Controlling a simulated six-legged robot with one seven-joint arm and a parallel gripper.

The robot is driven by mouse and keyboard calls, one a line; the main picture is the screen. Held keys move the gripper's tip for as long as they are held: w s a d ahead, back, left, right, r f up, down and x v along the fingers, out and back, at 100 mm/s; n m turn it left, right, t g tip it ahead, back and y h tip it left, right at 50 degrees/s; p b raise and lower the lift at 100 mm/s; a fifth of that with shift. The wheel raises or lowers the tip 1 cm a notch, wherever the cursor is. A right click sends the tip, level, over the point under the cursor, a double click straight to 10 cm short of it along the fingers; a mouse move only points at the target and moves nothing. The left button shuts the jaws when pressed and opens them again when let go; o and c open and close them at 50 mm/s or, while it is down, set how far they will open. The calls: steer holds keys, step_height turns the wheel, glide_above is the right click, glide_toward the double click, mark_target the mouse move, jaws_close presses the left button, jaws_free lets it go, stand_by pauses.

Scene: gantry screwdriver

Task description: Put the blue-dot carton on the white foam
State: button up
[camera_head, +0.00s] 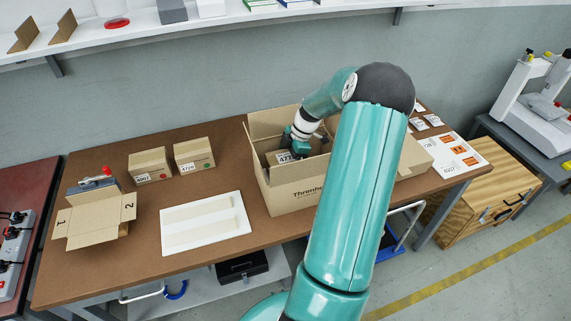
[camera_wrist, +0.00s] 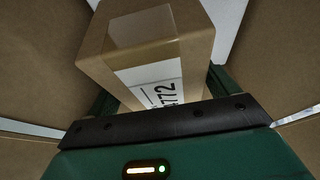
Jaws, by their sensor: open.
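A brown carton (camera_head: 281,157) with a white label is inside the large open cardboard box (camera_head: 292,196). In the wrist view the carton (camera_wrist: 150,50) shows tape and a label reading about "4772"; no blue dot shows on its visible faces. My gripper (camera_head: 298,148) reaches down into the box. In the wrist view its green fingers (camera_wrist: 160,92) are open, one on either side of the carton; whether they touch it I cannot tell.
Two cartons, one with a red dot (camera_head: 149,166) and one with a green dot (camera_head: 194,154), stand behind the foam. An open small box (camera_head: 92,224) is at the left. Box walls and flaps surround my gripper. Papers (camera_head: 462,160) lie at the right.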

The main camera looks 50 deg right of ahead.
steer(key=v, duration=1)
steer(key=shift+s+d+r, duration=0.1)
steer(key=shift+d+r, duration=0.05)
steer(key=shift+r, duration=0.15)
